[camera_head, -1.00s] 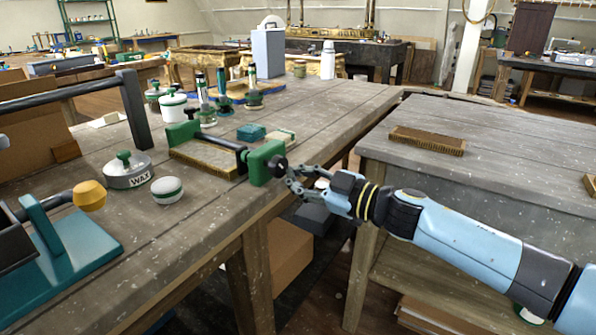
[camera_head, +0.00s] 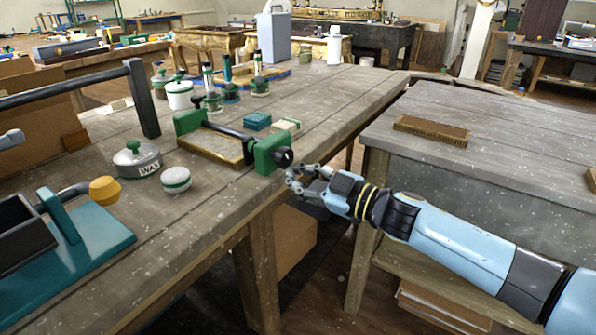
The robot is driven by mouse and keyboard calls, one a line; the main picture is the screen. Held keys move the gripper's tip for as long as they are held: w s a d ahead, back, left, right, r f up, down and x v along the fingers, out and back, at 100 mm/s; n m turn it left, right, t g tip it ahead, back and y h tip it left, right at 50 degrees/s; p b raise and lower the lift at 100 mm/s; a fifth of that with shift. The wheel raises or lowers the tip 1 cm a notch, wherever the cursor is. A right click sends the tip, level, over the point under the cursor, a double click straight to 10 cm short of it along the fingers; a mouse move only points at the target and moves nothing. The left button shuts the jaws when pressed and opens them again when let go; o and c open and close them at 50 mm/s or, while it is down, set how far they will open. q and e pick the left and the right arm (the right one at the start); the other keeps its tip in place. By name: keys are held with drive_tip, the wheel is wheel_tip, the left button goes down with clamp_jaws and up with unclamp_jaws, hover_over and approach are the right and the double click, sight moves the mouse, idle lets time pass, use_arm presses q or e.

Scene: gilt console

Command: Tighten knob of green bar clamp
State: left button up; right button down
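The green bar clamp (camera_head: 268,155) lies near the right edge of the wooden workbench, around a gold-edged flat panel (camera_head: 212,146). Its dark bar runs between two green jaws. The black knob (camera_head: 284,157) sticks out past the bench edge on the right jaw. My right gripper (camera_head: 292,178) is just right of and below the knob, its fingers apart around empty space. The fingers look close to the knob, but I cannot tell whether they touch it. My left gripper does not show clearly; only a small grey piece is at the left edge.
A WAX tin (camera_head: 137,159) and a small round white-green pot (camera_head: 176,180) stand left of the clamp. Teal and pale blocks (camera_head: 257,121) lie behind it. A second bench (camera_head: 500,150) holds a brush (camera_head: 431,131); a gap separates the benches.

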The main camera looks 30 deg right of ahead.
drive_tip(key=shift+f, duration=0.15)
idle(0.4)
drive_tip(key=shift+f, duration=0.3)
drive_tip(key=v, duration=0.6)
